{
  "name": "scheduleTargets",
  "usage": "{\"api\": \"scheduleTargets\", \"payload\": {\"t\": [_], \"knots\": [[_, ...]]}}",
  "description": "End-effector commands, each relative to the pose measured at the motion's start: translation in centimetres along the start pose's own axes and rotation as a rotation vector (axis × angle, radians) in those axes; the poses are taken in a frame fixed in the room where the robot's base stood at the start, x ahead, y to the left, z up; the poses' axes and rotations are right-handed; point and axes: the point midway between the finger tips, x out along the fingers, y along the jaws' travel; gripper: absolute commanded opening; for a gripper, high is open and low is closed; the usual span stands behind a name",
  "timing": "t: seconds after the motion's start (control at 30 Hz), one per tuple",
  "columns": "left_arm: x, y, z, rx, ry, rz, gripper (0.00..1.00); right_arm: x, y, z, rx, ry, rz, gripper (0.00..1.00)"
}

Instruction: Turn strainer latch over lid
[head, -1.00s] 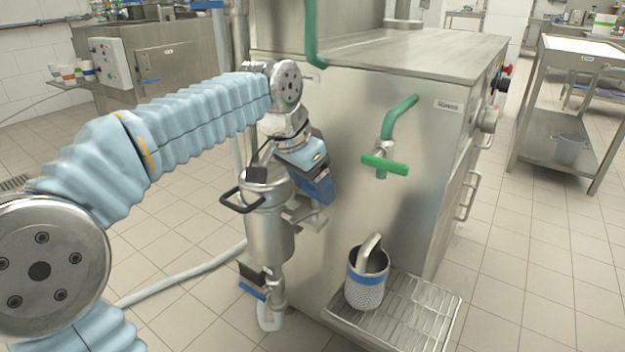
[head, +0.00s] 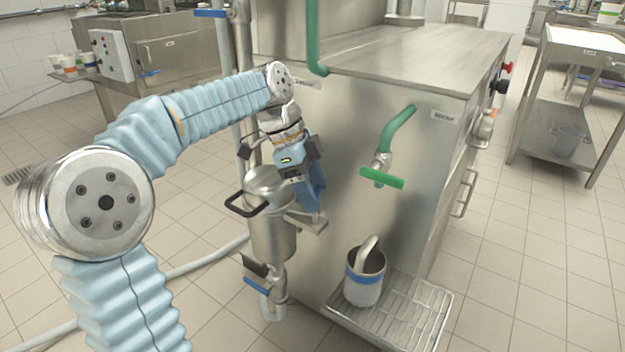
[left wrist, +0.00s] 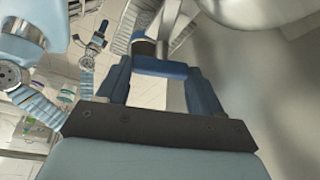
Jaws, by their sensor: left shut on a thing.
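The strainer (head: 272,238) is an upright steel pot at the left front of the big steel machine. Its lid (head: 268,180) is on top, and a black loop handle (head: 243,208) sticks out to the left. My left gripper (head: 316,204) is just right of the lid, fingers pointing down. In the left wrist view its blue fingers (left wrist: 160,68) close at the tips around a small dark piece (left wrist: 143,47), which I take for the latch; a metal bar runs beside it. In the head view the gripper hides the latch.
A green-handled tap (head: 382,177) sticks out of the machine (head: 345,235) to the right. Below it, a blue-banded cup (head: 362,291) stands on a wire drip tray (head: 412,312). A blue-handled valve (head: 256,284) hangs under the strainer.

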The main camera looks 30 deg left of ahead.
Motion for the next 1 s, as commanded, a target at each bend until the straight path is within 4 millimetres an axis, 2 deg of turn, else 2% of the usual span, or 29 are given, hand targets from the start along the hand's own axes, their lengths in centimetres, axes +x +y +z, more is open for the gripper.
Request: {"api": "scheduleTargets", "payload": {"t": [0.1,0.5,1.0], "knots": [[-0.3,-0.1,-0.2,0.092,0.001,0.037,0.35,-0.9,-0.6,0.1,-0.003,-0.004,-0.003,0.41],[-0.2,-0.3,-0.1,0.31,0.0,0.126,0.35,-2.0,-1.5,0.4,-0.01,-0.011,-0.011,0.41],[0.0,-0.3,-0.1,0.369,-0.001,0.148,0.36,-2.2,-1.7,0.5,-0.012,-0.013,-0.012,0.41]]}}
